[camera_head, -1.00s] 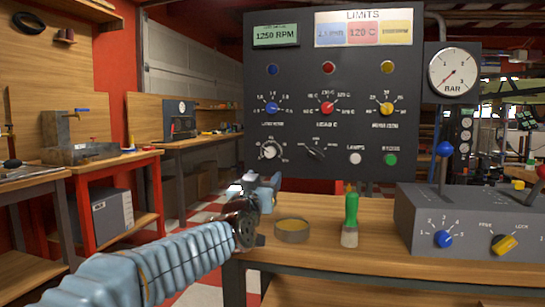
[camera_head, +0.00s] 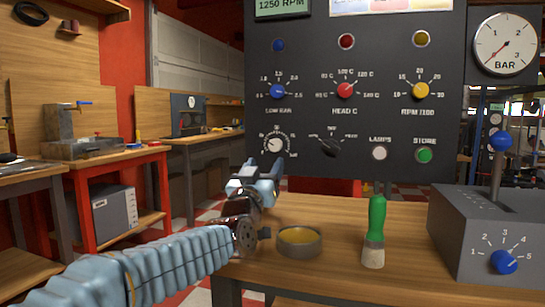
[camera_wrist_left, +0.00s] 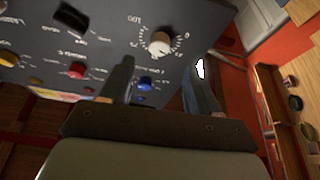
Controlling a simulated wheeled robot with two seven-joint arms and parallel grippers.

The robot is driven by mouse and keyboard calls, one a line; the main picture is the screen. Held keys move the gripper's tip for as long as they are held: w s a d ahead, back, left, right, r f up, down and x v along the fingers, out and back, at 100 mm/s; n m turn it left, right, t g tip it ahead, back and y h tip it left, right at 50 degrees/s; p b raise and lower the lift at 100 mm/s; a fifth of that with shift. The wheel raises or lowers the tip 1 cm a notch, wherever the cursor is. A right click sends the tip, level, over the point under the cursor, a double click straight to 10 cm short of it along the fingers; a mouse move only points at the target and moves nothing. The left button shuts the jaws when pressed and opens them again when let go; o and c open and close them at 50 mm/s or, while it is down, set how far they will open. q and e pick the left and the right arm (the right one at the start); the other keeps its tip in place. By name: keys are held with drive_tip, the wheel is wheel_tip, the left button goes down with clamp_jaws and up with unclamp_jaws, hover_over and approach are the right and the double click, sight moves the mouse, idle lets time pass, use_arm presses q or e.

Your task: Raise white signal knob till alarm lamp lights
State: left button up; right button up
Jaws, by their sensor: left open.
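The white signal knob (camera_head: 275,144) is a small round dial with a ring of scale marks, low on the left of the dark upright panel (camera_head: 310,180). It also shows in the left wrist view (camera_wrist_left: 159,43), past the fingertips. My left gripper (camera_head: 257,178) is open and empty, below and slightly left of the knob in the head view and apart from it. A blue lamp (camera_head: 278,45), a red lamp (camera_head: 346,41) and a yellow lamp (camera_head: 421,39) sit above the dials and look dim. Which is the alarm lamp is not marked. My right gripper is not in view.
Below the panel, a yellow-filled tin (camera_head: 299,242) and a green-handled brush (camera_head: 375,232) stand on the wooden bench (camera_head: 330,265). A grey lever box (camera_head: 480,235) stands at right. Blue, red and yellow dials, a black selector and two buttons share the panel.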

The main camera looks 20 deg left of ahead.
sight(274, 146)
use_arm(q)
drive_tip(key=p+x, duration=0.1)
drive_tip(key=x, duration=0.5)
drive_tip(key=shift+w+r+p, duration=0.2)
drive_tip(key=shift+r+p, duration=0.15)
drive_tip(key=shift+r, duration=0.05)
drive_tip(key=shift+w+r, duration=0.1)
drive_tip(key=shift+w, duration=0.3)
drive_tip(key=c, duration=1)
drive_tip(key=shift+a+f+m+b, duration=0.1)
drive_tip(key=shift+f+m+b, duration=0.1)
drive_tip(key=shift+m+b, duration=0.2)
drive_tip(key=shift+c, duration=0.2)
drive_tip(key=shift+m+h+b, duration=0.3)
drive_tip(key=shift+m+h, duration=0.3)
drive_tip(key=shift+r+m+h, duration=0.2)
drive_tip(key=shift+m+h, duration=0.4)
drive_tip(key=shift+m, duration=0.3)
